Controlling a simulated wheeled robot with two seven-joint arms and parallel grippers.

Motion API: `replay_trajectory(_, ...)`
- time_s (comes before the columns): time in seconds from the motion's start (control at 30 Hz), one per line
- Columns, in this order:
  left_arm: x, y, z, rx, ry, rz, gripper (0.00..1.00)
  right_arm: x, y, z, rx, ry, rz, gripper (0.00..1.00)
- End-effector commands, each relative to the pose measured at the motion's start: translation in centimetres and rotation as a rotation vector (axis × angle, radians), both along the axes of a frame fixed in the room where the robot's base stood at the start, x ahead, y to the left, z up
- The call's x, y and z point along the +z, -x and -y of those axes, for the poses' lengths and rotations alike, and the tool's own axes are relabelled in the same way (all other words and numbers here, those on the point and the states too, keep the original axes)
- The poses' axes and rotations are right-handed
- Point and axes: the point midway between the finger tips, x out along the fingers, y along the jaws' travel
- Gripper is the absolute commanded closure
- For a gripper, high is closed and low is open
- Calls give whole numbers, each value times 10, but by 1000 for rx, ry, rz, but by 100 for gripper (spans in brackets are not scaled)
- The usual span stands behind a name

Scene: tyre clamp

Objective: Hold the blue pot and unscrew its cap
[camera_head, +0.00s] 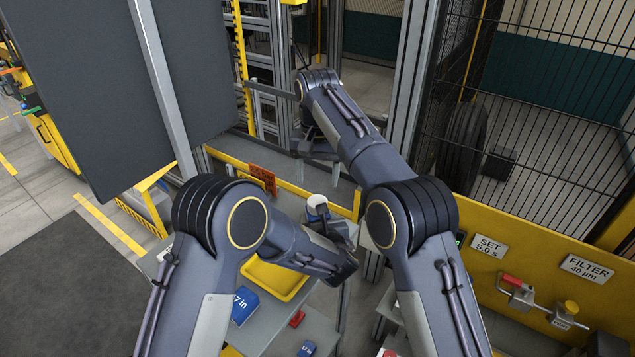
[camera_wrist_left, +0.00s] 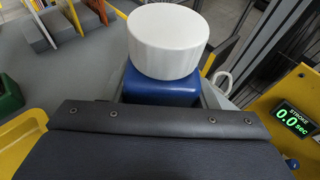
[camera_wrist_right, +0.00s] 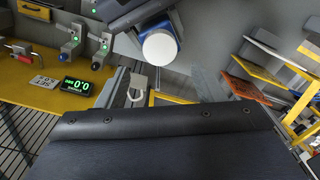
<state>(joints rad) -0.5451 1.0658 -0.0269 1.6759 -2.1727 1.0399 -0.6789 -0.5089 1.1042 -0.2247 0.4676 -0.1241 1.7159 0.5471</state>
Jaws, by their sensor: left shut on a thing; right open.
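The blue pot (camera_wrist_left: 160,88) with its wide white cap (camera_wrist_left: 168,42) is held by my left gripper (camera_head: 338,228), which is shut on the pot's body. The cap sits on top of the pot, above the jaws. In the head view the white cap (camera_head: 317,201) shows just beyond my left wrist, with a little of the blue pot below it. My right gripper (camera_head: 316,150) is open and empty, behind and above the pot, apart from it. The right wrist view shows the cap (camera_wrist_right: 160,48) and part of the blue pot (camera_wrist_right: 173,24) ahead of that gripper.
A yellow tray (camera_head: 275,280) and a blue "17 in" block (camera_head: 243,305) lie on the grey bench below my left arm. A yellow panel (camera_head: 530,285) with valves and signs stands at right. A black mesh fence (camera_head: 540,130) is behind it, and a large dark board (camera_head: 110,90) at left.

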Motion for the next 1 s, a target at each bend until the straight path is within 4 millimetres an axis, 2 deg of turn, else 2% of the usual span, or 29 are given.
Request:
replay_trajectory(0.13, 0, 0, 0, 0, 0, 0, 100, -13, 0, 0, -36, 0, -3, 38)
replay_trajectory(0.53, 0, 0, 0, 0, 0, 1, 100, -70, 0, 0, -34, 0, -3, 38)
replay_trajectory(0.7, 0, 0, 0, 0, 0, 1, 100, -79, 0, 0, -33, 0, -1, 38)
replay_trajectory(0.93, 0, 0, 0, 0, 0, 1, 100, -79, 0, 0, -33, 0, -1, 38)
replay_trajectory(1.0, 0, 0, 0, 0, 0, 1, 100, -79, 0, 0, -33, 0, -1, 45)
